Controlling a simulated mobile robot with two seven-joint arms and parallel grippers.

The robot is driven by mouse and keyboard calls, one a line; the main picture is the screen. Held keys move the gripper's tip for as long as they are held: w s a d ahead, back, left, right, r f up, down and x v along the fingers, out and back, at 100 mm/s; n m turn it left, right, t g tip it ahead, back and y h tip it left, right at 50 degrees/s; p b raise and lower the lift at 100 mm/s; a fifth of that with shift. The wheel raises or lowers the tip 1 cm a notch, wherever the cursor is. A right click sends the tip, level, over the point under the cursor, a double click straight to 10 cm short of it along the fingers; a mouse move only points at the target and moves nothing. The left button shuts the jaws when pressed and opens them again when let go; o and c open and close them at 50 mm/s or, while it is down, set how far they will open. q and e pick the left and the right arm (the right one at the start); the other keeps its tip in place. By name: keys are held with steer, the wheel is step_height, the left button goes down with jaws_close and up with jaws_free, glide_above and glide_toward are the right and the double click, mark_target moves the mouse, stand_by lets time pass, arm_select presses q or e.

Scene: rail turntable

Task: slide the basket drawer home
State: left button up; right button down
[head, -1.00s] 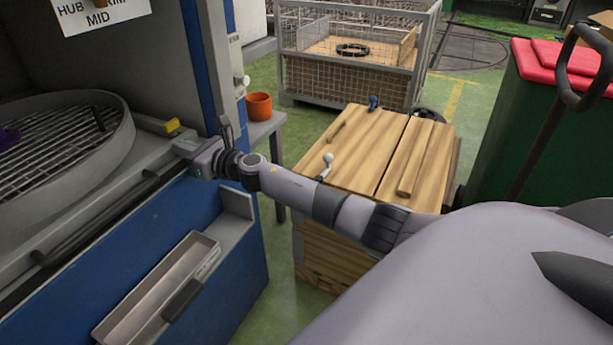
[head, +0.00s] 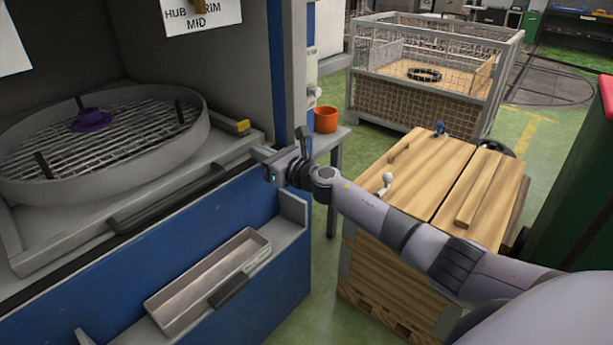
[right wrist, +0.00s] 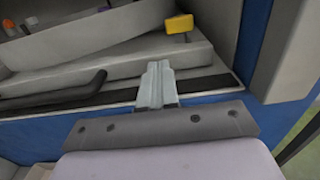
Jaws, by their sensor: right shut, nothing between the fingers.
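The basket drawer is a grey tray (head: 222,160) with a black bar handle (head: 180,197) along its front, sitting in the opening of a blue cabinet. A round grey basket (head: 40,190) with a mesh floor rides on it, with a purple part (head: 92,119) inside. My right gripper (head: 259,154) is shut and empty at the drawer's front right corner, right of the handle. In the right wrist view its closed fingers (right wrist: 157,85) point at the tray's front edge (right wrist: 120,62), and the handle (right wrist: 60,93) lies to their left. I cannot tell if they touch. My left gripper is not in view.
A yellow block (head: 237,126) sits on the tray's right rim. Below is an open grey trough (head: 205,270) on a ledge. To the right stand an orange pot (head: 326,119) on a side table, a wooden-topped crate (head: 420,190) under my arm, and a wire cage (head: 435,75).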

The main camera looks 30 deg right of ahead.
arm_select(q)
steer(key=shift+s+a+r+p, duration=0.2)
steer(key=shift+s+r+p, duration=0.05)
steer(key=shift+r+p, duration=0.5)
arm_select(e)
steer(key=v, duration=1)
steer(key=shift+s, duration=0.3)
steer(key=shift+r, duration=0.15)
